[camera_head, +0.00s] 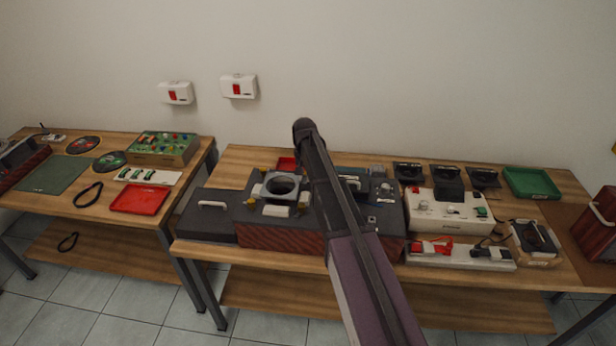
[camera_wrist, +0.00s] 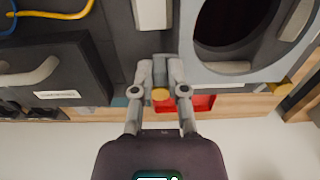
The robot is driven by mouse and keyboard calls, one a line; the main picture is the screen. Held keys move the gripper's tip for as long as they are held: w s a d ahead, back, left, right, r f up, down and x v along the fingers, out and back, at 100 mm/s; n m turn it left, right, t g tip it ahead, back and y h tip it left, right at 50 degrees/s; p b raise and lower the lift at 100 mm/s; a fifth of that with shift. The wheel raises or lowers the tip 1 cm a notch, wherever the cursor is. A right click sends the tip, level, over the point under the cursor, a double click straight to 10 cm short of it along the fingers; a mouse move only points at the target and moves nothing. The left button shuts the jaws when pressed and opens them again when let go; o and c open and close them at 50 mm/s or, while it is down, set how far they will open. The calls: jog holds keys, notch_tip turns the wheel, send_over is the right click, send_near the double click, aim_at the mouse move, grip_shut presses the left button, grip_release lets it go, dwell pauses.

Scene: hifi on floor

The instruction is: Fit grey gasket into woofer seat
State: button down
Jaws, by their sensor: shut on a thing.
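The grey ring-shaped gasket (camera_head: 283,185) lies level around the dark round woofer opening on top of the dark speaker cabinet (camera_head: 226,222). In the wrist view the grey rim (camera_wrist: 213,72) is at the upper right; I cannot tell gasket from seat, or whether it is fully down. My gripper (camera_wrist: 160,68) is beside this rim, apart from it in the picture. Its fingers are close together on a small piece with a round yellow end (camera_wrist: 160,95), which looks like a clamp lever. In the head view my arm hides the gripper.
Pale blocks and yellow knobs (camera_head: 251,201) surround the opening. A red tray (camera_wrist: 200,103) lies behind the cabinet. A white device (camera_head: 448,212) and a green tray (camera_head: 532,183) stand to the right. A second table (camera_head: 75,208) with boards and a red tray stands at left.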

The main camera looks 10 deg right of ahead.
aim_at(304, 182)
jog(key=shift+f+b, duration=1.85)
jog(key=shift+f, duration=0.05)
jog(key=c, duration=0.6)
grip_release()
jog(key=shift+w, duration=0.1)
jog(key=shift+r, duration=0.1)
notch_tip(304, 182, up, 8)
jog(key=p, duration=0.8)
jog(key=s+n, duration=0.1)
jog(key=s, duration=0.8)
jog(key=s+n, duration=0.1)
jog(key=s, duration=0.9)
jog(key=s+d+n, duration=0.1)
jog(key=s, duration=0.9)
jog(key=shift+s+n, duration=0.15)
jog(key=shift+n, duration=0.15)
